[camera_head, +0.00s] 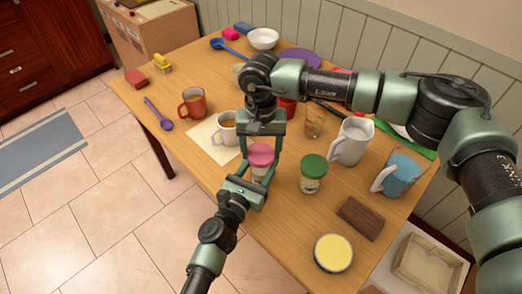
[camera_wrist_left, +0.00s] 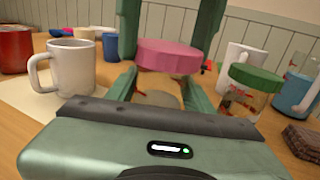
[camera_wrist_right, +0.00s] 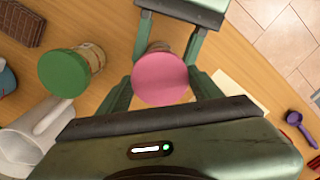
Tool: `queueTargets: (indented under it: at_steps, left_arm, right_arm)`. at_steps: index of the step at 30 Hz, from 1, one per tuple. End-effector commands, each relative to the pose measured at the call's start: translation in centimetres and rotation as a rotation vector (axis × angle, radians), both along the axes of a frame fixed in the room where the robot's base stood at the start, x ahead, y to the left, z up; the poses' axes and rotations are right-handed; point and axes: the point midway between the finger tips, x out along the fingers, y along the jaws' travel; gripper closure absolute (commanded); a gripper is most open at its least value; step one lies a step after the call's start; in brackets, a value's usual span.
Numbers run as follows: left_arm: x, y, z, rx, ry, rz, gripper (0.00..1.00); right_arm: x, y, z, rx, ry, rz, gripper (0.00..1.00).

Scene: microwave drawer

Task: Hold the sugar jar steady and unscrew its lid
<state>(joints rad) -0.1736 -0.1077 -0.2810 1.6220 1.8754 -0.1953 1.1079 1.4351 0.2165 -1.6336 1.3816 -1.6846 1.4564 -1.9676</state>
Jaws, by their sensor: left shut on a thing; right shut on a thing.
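The sugar jar (camera_head: 262,173) stands on the table with its pink lid (camera_head: 261,153) on; the lid also shows in the left wrist view (camera_wrist_left: 168,56) and the right wrist view (camera_wrist_right: 160,79). My left gripper (camera_head: 260,178) comes in low from the front and is shut on the jar body, just below the lid. My right gripper (camera_head: 263,149) comes down from above and is shut on the lid, one finger on each side. The lid looks level and sits on the jar. Much of the jar body is hidden by fingers and lid.
A green-lidded jar (camera_head: 313,174) stands close to the right. A mug (camera_head: 226,128) is near on the left, with a red mug (camera_head: 193,103) beyond. A white pitcher (camera_head: 351,141), a brown block (camera_head: 360,217) and a yellow-topped round tin (camera_head: 333,252) stand to the right.

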Motion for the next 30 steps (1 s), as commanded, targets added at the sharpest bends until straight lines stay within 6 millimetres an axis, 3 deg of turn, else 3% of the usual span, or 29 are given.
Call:
queueTargets:
  at_steps: [19, 30]
  left_arm:
    - [-0.1, 0.0, -0.2, 0.001, 0.003, 0.0, 1.0]
    - [-0.1, 0.0, -0.2, 0.001, 0.003, 0.0, 1.0]
  right_arm:
    - [0.0, 0.0, 1.2, 0.001, -0.002, 0.0, 0.84]
    - [0.0, 0.0, 4.9, 0.001, -0.002, 0.001, 0.84]
